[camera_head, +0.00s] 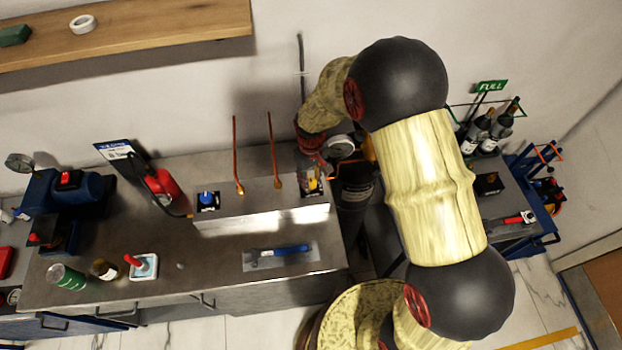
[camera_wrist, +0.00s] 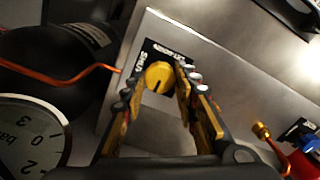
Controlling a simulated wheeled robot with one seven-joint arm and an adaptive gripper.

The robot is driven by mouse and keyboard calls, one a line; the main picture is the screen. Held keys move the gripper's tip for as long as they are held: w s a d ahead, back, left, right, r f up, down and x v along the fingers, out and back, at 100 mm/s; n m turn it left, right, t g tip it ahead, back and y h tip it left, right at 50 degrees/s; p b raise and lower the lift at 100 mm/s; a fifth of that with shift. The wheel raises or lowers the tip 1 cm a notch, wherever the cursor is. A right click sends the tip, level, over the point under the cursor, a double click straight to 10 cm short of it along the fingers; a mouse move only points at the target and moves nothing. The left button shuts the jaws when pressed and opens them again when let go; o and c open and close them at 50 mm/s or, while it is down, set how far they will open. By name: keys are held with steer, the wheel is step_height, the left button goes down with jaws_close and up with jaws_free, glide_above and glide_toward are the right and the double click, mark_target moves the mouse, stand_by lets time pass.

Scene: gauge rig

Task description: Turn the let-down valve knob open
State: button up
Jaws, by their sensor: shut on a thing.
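A round yellow knob (camera_wrist: 158,77) with a dark pointer line sits on a black label plate (camera_wrist: 145,60) on the grey metal panel. The plate carries white lettering, partly hidden and hard to read. My gripper (camera_wrist: 156,93) has one finger on each side of the knob and is shut on it. In the head view my gripper (camera_head: 316,172) reaches down to the right end of the panel box, where the yellow knob (camera_head: 313,185) shows only in part. I cannot tell which lettering the pointer lines up with.
A pressure gauge (camera_wrist: 30,135) and a dark cylinder (camera_head: 355,190) stand close beside my gripper. Copper pipes (camera_head: 274,150) rise from the panel box (camera_head: 260,208). A blue knob (camera_head: 207,198) sits at its left end. A blue-handled tool (camera_head: 280,250) lies on the bench front.

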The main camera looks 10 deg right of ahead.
mark_target(311, 181)
stand_by(0.3)
steer(key=o, duration=1.1)
steer(key=shift+c, duration=0.2)
steer(key=shift+o, duration=0.5)
step_height(311, 181, up, 12)
